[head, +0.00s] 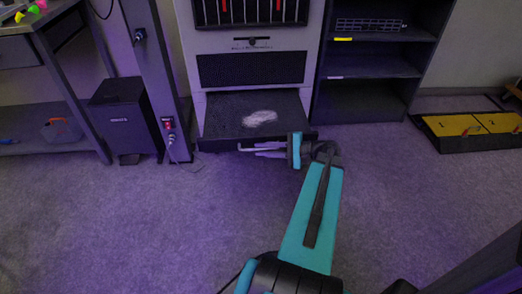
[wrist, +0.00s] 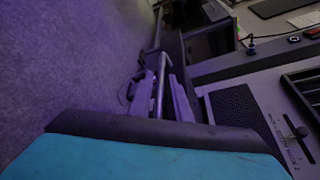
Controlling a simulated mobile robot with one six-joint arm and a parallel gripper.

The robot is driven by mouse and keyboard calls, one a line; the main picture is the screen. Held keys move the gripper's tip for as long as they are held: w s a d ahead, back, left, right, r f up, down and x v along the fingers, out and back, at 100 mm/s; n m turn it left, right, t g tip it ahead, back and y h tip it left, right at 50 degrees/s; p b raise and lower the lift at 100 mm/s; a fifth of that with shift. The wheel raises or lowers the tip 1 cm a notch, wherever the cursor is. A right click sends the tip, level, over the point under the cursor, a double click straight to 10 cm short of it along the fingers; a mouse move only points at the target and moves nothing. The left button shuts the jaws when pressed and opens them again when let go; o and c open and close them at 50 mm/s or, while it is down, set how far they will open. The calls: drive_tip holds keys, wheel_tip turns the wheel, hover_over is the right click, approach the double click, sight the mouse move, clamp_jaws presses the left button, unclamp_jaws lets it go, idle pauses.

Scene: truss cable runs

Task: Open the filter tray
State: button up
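The filter tray (head: 227,117) is at the bottom of the tall grey cabinet in the head view. It stands out from the cabinet front, with a pale patch of dust (head: 259,118) on its dark bed. A thin bar handle (head: 246,149) runs along its front. My gripper (head: 268,150) reaches in from the right at the handle. In the wrist view the handle bar (wrist: 163,64) lies between the two fingers of my gripper (wrist: 164,90). A gap shows beside the bar, so the fingers look open around it. Contact is hard to make out.
The cabinet has a dark mesh panel (head: 251,68) above the tray. A dark box (head: 121,118) and a post with a red connector (head: 168,124) stand left. A shelf unit (head: 366,65) stands right, with yellow floor plates (head: 455,125) beyond. The carpet in front is clear.

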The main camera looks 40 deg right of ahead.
drive_tip(key=p+v, duration=0.2)
drive_tip(key=v, duration=0.9)
drive_tip(key=shift+s+p, duration=0.25)
drive_tip(key=shift+p, duration=0.15)
drive_tip(key=shift+d, duration=0.1)
drive_tip(key=w+a+f+n+g+y+p, duration=0.1)
drive_tip(key=w+a+f+n+g+p, duration=0.15)
drive_tip(key=a, duration=0.65)
drive_tip(key=w+a+f+n+g+p, duration=0.15)
drive_tip(key=a+f+g+p, duration=0.25)
drive_tip(key=a, duration=0.5)
drive_tip(key=w+a+f+n+g+y+p, duration=0.1)
drive_tip(key=w+a+f+n+g+p, duration=0.2)
drive_tip(key=a, duration=0.6)
drive_tip(key=s+a+f+n+g+h+p, duration=0.2)
drive_tip(key=s+a+n+g+h+p, duration=0.7)
drive_tip(key=s+a+p, duration=0.4)
drive_tip(key=s+a+n+h, duration=0.1)
drive_tip(key=s+a+n, duration=0.1)
drive_tip(key=a, duration=0.1)
drive_tip(key=shift+s+a+f, duration=0.2)
drive_tip(key=shift+a+f, duration=0.05)
drive_tip(key=shift+f, duration=0.1)
